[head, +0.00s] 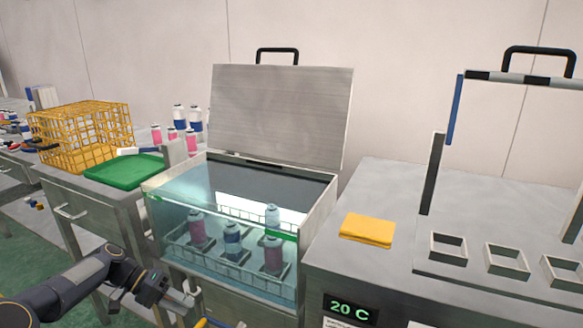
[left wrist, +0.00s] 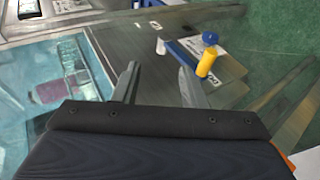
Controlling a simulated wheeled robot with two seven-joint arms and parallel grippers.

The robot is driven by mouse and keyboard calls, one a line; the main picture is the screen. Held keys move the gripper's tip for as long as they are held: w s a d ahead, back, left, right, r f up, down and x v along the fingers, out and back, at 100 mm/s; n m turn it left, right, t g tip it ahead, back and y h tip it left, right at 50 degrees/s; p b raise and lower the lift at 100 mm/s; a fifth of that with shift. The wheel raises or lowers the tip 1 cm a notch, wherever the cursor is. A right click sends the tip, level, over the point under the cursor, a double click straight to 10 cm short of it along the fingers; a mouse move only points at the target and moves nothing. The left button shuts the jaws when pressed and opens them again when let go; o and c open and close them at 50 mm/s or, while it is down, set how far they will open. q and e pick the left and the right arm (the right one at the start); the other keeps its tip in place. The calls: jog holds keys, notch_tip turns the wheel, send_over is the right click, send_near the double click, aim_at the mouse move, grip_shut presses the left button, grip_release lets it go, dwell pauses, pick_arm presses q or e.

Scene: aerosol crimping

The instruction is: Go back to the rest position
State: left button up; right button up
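My left gripper (head: 190,295) is low in the head view, in front of the glass-walled water bath (head: 165,215). In the left wrist view its two fingers (left wrist: 158,85) stand apart with nothing between them. The bath's lid (head: 280,115) is raised. Several aerosol cans, such as a pink one (head: 273,255) and a blue one (head: 233,240), stand in a rack inside the bath. My right gripper does not show in either view.
A yellow cloth (head: 367,230) lies on the grey bench to the right, near square holders (head: 448,247) and a frame with a handle. A green tray (head: 123,172) and a yellow wire basket (head: 82,135) are on the left bench. More cans stand behind the tray.

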pick_arm(q)
jog(key=s+d+r+t+y, duration=0.1)
jog(key=s+d+r+y, duration=0.2)
jog(key=s+r, duration=0.35)
jog(key=s+d+r+t+y, duration=0.1)
jog(key=s+d+r+y, duration=0.2)
jog(key=s+r, duration=0.35)
jog(key=s+d+f+n+t+y, duration=0.1)
jog(key=s+d+n+t, duration=0.1)
jog(key=s, duration=0.7)
jog(key=s+d+f+n+t, duration=0.1)
jog(key=s+n+t, duration=0.1)
jog(key=s, duration=0.7)
notch_tip(320, 180, up, 23)
jog(key=p, duration=2.3)
jog(key=shift+d+p, duration=0.15)
jog(key=shift+p, duration=0.15)
jog(key=shift+w+f, duration=0.1)
